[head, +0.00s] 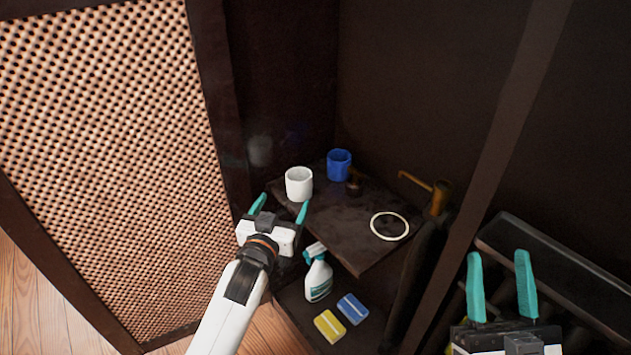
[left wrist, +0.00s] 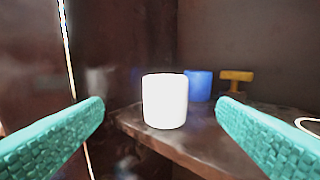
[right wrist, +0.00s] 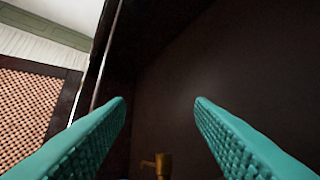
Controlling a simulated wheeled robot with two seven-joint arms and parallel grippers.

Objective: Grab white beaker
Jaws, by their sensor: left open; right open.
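The white beaker (head: 299,184) stands upright near the left corner of a dark shelf board in the head view. In the left wrist view the white beaker (left wrist: 165,101) is ahead, between the two teal fingers and beyond their tips. My left gripper (head: 281,207) is open and empty, just in front of the beaker, apart from it. It also shows in the left wrist view (left wrist: 160,110). My right gripper (head: 498,258) is open and empty at the lower right, away from the beaker; it also shows in the right wrist view (right wrist: 160,102).
A blue cup (head: 339,165) stands behind the beaker to the right. A cream ring (head: 390,226) and brass fixture (head: 440,196) are farther right. Below are a spray bottle (head: 318,279), yellow sponge (head: 329,326) and blue sponge (head: 353,309). A woven panel (head: 110,150) stands left.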

